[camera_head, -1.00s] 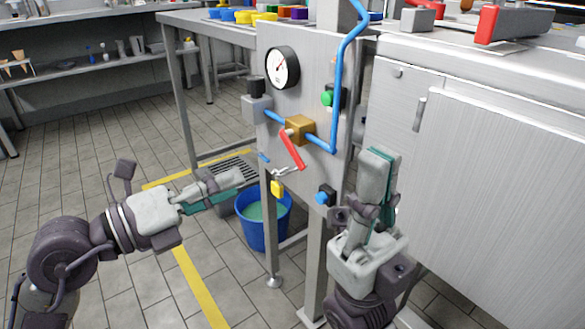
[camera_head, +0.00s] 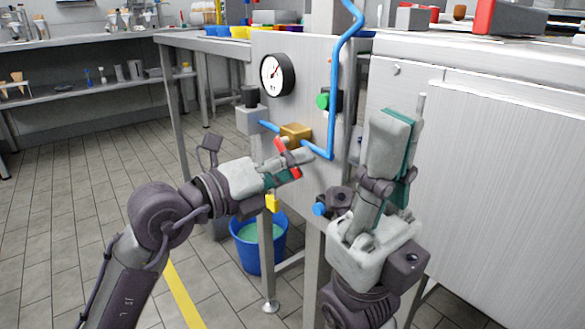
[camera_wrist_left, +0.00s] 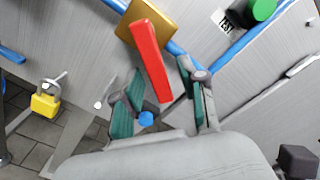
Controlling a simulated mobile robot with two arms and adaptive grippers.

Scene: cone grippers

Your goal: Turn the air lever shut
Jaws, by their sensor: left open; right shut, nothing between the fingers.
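The red air lever (camera_wrist_left: 150,60) hangs down at a slant from the brass valve block (camera_head: 295,131) on the grey panel. In the head view the lever is partly hidden behind my left gripper. My left gripper (camera_head: 288,165) is open at the lever. In the left wrist view its teal-padded fingers (camera_wrist_left: 160,95) stand apart, with the lever's lower end between or just beyond them; I cannot tell whether they touch it. My right gripper (camera_head: 392,125) is shut and empty, pointing up in front of the cabinet at the right.
A blue pipe (camera_head: 335,90) runs through the valve. A gauge (camera_head: 277,75) and a green button (camera_head: 323,101) sit on the panel. A yellow padlock (camera_wrist_left: 45,102) hangs at its lower left edge. A blue bucket (camera_head: 262,255) stands below. A white cabinet (camera_head: 500,190) is at the right.

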